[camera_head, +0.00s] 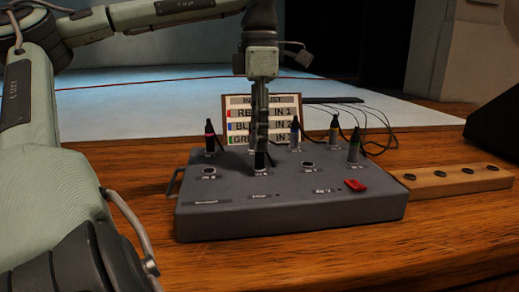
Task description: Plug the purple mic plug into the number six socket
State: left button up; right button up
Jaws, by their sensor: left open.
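A grey mixer box (290,212) sits on the wooden desk with several upright plugs in its top. A dark plug (261,160) stands in the front row directly below my left gripper (261,140). The gripper points down and is open; its fingers overlap the plug's top, and I cannot tell whether they touch it. The plug's colour band is hidden. A plug with a pink-magenta band (210,138) stands at the back left. Round open sockets show at the front left (231,169) and right of the gripper (307,164). Socket numbers are too small to read. My right gripper is out of view.
Plugs with blue (294,132), yellow (333,131) and green (354,148) bands stand close on the right, with thin cables behind. An input list card (240,101) stands behind the box. A red piece (356,185) is on the box. A wooden block with holes (440,181) lies right.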

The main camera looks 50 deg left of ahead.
pick_arm(q)
notch_tip(320, 180, up, 8)
jog(key=shift+f, duration=0.15)
jog(key=shift+d, duration=0.1)
dwell(0.6)
